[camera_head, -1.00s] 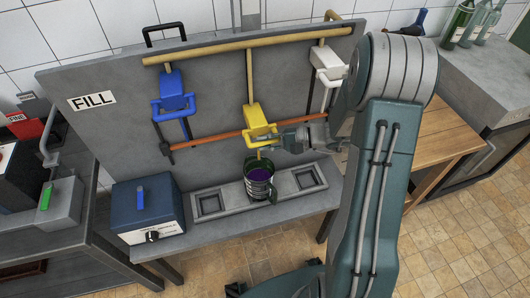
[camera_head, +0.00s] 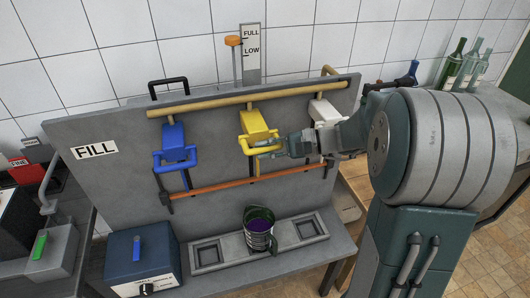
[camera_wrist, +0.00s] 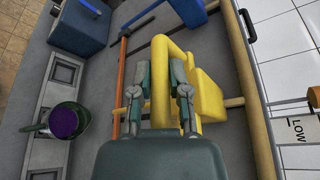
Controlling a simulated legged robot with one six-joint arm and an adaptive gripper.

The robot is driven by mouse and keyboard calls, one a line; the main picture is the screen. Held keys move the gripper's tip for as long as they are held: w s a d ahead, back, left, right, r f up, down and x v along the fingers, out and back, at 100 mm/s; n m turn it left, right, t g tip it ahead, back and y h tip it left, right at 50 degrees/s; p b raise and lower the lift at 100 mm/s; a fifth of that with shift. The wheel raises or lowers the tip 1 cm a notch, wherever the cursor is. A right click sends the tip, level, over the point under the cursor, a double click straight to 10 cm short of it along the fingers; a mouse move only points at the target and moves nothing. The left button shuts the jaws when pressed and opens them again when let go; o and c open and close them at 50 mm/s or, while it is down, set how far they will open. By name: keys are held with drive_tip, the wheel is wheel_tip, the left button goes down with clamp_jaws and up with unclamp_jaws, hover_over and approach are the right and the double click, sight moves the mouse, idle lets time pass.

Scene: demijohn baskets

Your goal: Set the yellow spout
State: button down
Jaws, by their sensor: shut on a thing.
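The yellow spout (camera_head: 255,125) is tilted up in front of the grey panel, its handle loop well above the orange bar (camera_head: 235,183). My gripper (camera_head: 268,150) is shut on the spout's handle loop from the right. In the wrist view my gripper (camera_wrist: 157,85) has a finger on each side of one handle bar of the yellow spout (camera_wrist: 208,95). A metal jug (camera_head: 259,239) with purple contents stands on the ledge below the spout; it also shows in the wrist view (camera_wrist: 62,130).
A blue spout (camera_head: 175,140) is to the left and a white spout (camera_head: 322,112) close to the right. A blue box (camera_head: 143,262) stands left of the ledge. A FULL/LOW gauge (camera_head: 251,65) rises behind the panel. Bottles (camera_head: 458,65) stand far right.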

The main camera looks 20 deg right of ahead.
drive_tip(key=shift+r, duration=0.25)
drive_tip(key=c, duration=0.7)
unclamp_jaws()
drive_tip(key=shift+o, duration=0.5)
drive_tip(key=shift+f, duration=0.1)
drive_tip(key=v, duration=1.2)
drive_tip(key=shift+f, duration=0.15)
